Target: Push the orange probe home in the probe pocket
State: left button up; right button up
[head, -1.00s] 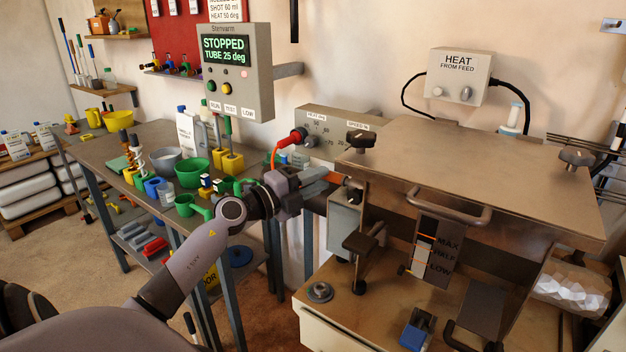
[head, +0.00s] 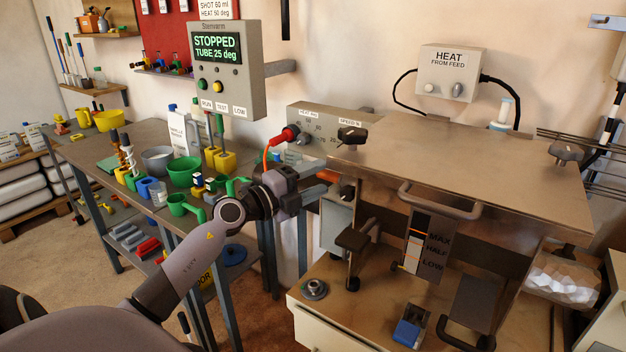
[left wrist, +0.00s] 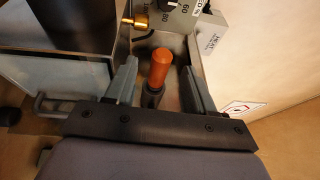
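The orange probe (left wrist: 160,69) shows in the left wrist view with its round orange end towards the camera. A dark collar (left wrist: 152,97) is at its lower end; I cannot tell how deep the probe sits in the pocket. My left gripper (left wrist: 161,78) is open, with one finger on each side of the probe and a visible gap to both. In the head view my left gripper (head: 312,190) is at the left side of the machine, where a bit of the orange probe (head: 327,176) shows beside it. My right gripper is in neither view.
The machine's flat top (head: 460,165) lies to the right of the gripper. A red plug with an orange cable (head: 284,135) is just above the wrist. The display box (head: 222,70) reads STOPPED, TUBE 25 deg. A bench (head: 95,150) with cups and bowls stands left.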

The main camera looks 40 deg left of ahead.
pick_arm(q)
jog(key=b+v, duration=0.1)
jog(key=v, duration=0.6)
dwell(0.5)
jog(key=shift+s+d, duration=0.1)
dwell(0.4)
